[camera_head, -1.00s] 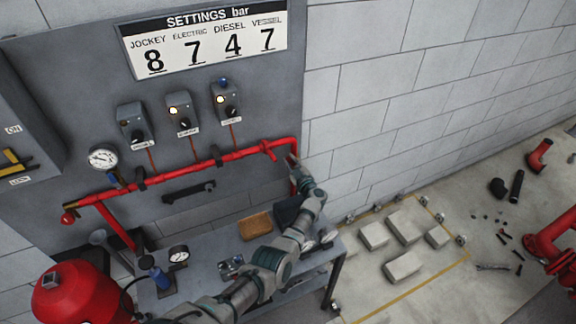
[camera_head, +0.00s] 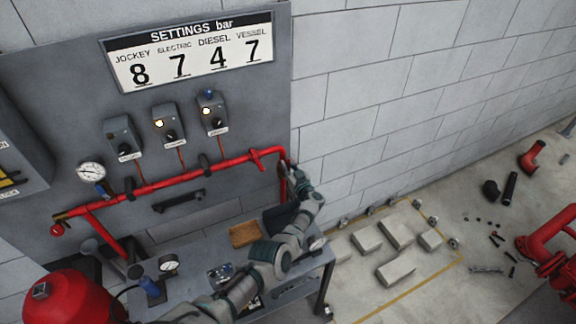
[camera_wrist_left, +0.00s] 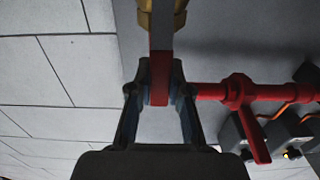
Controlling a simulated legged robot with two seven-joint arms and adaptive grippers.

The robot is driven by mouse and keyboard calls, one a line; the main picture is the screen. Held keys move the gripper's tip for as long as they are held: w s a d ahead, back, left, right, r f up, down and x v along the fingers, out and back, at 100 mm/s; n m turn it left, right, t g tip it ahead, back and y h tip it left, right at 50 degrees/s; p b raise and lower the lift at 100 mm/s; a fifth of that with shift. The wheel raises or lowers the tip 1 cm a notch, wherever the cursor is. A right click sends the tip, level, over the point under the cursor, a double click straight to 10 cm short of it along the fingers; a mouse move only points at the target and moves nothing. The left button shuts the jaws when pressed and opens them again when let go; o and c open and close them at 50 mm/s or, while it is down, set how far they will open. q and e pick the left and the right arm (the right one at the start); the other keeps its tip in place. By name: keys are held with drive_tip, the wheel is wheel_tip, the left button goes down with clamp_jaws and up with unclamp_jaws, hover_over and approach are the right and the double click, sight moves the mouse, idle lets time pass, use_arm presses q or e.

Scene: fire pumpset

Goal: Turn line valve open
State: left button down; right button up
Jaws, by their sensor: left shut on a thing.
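The red pipe (camera_head: 165,183) runs along the grey panel and turns down at its right end. My left gripper (camera_head: 287,163) is at that right end, and its fingers are hard to make out there. In the left wrist view my left gripper (camera_wrist_left: 160,90) is shut on a red lever handle (camera_wrist_left: 160,72), which extends from a brass fitting (camera_wrist_left: 160,14). Another red lever (camera_wrist_left: 254,136) sits on the red pipe to the right, apart from my fingers; it also shows in the head view (camera_head: 255,158). My right gripper is not in view.
A grey bench (camera_head: 295,283) stands below the pipe, with a wooden block (camera_head: 244,234) on it. Gauges and switch boxes (camera_head: 168,125) are on the panel. A red tank (camera_head: 70,298) is at lower left. Grey blocks (camera_head: 396,268) and loose pipe parts lie on the floor.

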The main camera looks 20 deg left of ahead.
use_arm(q)
drive_tip(key=shift+d+f, duration=0.1)
drive_tip(key=shift+f, duration=0.05)
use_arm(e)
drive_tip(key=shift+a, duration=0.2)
use_arm(q)
drive_tip(key=c, duration=1.1)
unclamp_jaws()
drive_tip(key=shift+w, duration=0.1)
drive_tip(key=shift+o, duration=0.2)
drive_tip(key=v, duration=1.2)
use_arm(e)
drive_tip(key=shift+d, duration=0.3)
use_arm(q)
drive_tip(key=shift+w+f, duration=0.1)
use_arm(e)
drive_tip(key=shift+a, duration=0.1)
use_arm(q)
drive_tip(key=shift+d+f, duration=0.1)
